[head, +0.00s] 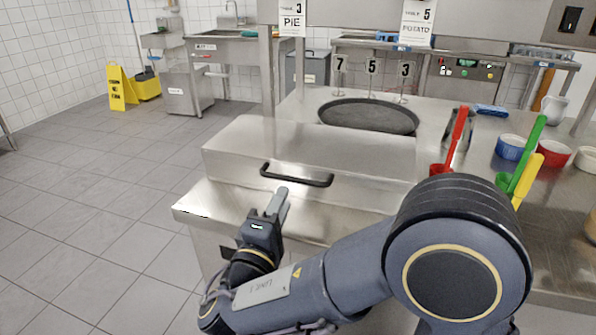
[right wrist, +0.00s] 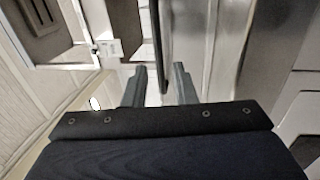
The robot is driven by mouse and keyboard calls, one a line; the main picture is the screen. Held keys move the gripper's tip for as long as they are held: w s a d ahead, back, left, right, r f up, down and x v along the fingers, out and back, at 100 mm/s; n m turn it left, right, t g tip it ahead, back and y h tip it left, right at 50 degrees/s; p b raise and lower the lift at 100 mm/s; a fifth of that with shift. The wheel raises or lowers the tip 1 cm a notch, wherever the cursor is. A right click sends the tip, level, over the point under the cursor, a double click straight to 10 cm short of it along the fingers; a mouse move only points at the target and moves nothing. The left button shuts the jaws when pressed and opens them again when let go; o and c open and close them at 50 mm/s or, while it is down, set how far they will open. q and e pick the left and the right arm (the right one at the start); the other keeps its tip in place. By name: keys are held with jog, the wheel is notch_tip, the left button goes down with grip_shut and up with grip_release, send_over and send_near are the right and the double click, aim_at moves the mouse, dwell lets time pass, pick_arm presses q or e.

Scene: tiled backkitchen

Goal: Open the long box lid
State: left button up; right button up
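The long box (head: 300,148) is a low stainless steel box on the steel counter, and its lid is down. A black bar handle (head: 296,180) runs along the lid's front face. My right gripper (head: 281,202) is just in front of and below the handle's left part, fingers pointing up toward it. In the right wrist view its fingers (right wrist: 159,85) are apart, with the dark handle (right wrist: 157,40) in line with the gap between them. I cannot tell whether they touch the handle. My left gripper is in neither view.
A round dark pan (head: 368,116) lies behind the box. Red, green and yellow scoops and several small bowls, one blue (head: 511,148), stand on the counter's right. A yellow floor sign (head: 121,88) stands far left. The tiled floor at left is clear.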

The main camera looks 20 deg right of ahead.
aim_at(293, 180)
jog(key=x, duration=0.7)
jog(key=shift+d+r, duration=0.1)
jog(key=shift+c, duration=0.4)
grip_shut()
